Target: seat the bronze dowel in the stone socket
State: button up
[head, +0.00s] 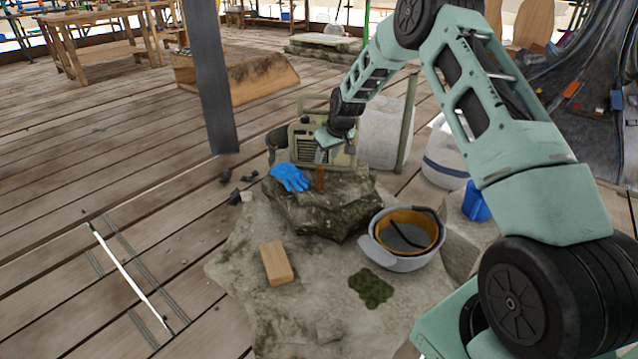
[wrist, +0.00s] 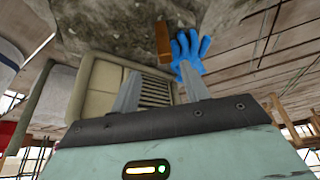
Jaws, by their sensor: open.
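The bronze dowel (head: 320,178) stands upright on the mossy stone block (head: 322,211), near its back edge. The stone socket itself is not visible; the dowel's foot meets the stone, and I cannot tell how deep it sits. My gripper (head: 321,154) is just above the dowel's top in the head view. In the wrist view my gripper (wrist: 159,70) has its two fingers spread with nothing between them. The dowel (wrist: 163,42) shows just beyond the fingertips, apart from both.
A blue glove (head: 290,178) lies on the block left of the dowel, close to it. A beige machine (head: 305,142) stands right behind. The plank floor at left is mostly clear.

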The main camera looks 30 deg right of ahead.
aim_at(320, 167)
jog(key=x, duration=0.2)
jog(key=shift+w+f, duration=0.1)
jog(key=shift+f, duration=0.25)
jog(key=b+x, duration=0.1)
jog(key=x, duration=0.2)
jog(key=a+b+x, duration=0.1)
jog(key=x, duration=0.1)
jog(key=shift+f+b, duration=0.1)
jog(key=shift+b, duration=0.2)
jog(key=shift+d, duration=0.1)
grip_shut()
